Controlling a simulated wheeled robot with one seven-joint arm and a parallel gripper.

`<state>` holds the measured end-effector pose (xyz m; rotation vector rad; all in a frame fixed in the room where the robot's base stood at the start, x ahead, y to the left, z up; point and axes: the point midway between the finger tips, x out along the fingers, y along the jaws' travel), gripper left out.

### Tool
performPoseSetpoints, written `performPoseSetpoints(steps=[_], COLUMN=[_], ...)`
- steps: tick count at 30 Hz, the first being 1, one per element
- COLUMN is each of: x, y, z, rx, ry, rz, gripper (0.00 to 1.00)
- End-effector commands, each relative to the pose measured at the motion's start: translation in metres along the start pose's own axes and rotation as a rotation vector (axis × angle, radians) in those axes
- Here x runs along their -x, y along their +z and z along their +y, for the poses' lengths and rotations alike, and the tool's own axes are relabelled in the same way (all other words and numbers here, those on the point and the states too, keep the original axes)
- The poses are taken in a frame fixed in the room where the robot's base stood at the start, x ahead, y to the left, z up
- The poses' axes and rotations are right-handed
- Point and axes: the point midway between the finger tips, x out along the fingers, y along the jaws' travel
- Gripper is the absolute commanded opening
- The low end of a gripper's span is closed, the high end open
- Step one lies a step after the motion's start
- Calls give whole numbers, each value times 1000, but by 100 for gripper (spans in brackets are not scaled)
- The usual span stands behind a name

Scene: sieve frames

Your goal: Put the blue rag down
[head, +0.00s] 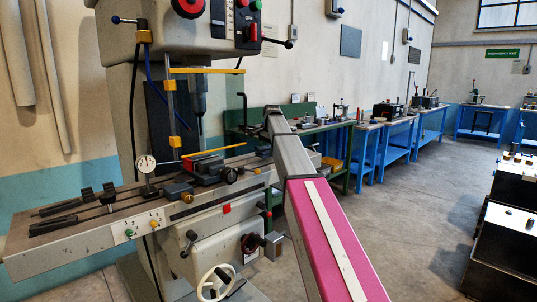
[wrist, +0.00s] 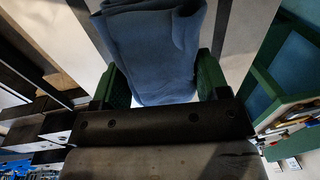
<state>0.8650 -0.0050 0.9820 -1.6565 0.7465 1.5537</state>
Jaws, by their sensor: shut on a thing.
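The blue rag (wrist: 150,45) fills the upper middle of the wrist view, folded and bunched. My gripper (wrist: 163,82) has green fingers at both sides of the rag and is shut on it. In the head view my arm reaches forward beside the milling machine. The gripper and the rag cannot be made out there.
The milling machine's table (head: 90,235) holds a vise (head: 210,168), a dial gauge (head: 146,163) and clamps. A green bench (head: 340,128) and blue benches (head: 397,142) line the wall with tools on them. The floor (head: 415,210) between them and the dark bins at right is clear.

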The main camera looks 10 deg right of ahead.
Motion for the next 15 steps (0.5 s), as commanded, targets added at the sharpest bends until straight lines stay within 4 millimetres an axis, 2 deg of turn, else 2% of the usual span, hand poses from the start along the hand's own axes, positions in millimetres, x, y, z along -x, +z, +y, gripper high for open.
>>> performPoseSetpoints(steps=[3,13,14,15], x=[-16,-19,-19,-19], y=[0,0,0,0], z=[2,2,2,2], rx=[0,0,0,0], ry=[1,0,0,0], rz=[-1,0,0,0], gripper=[50,50,72,85])
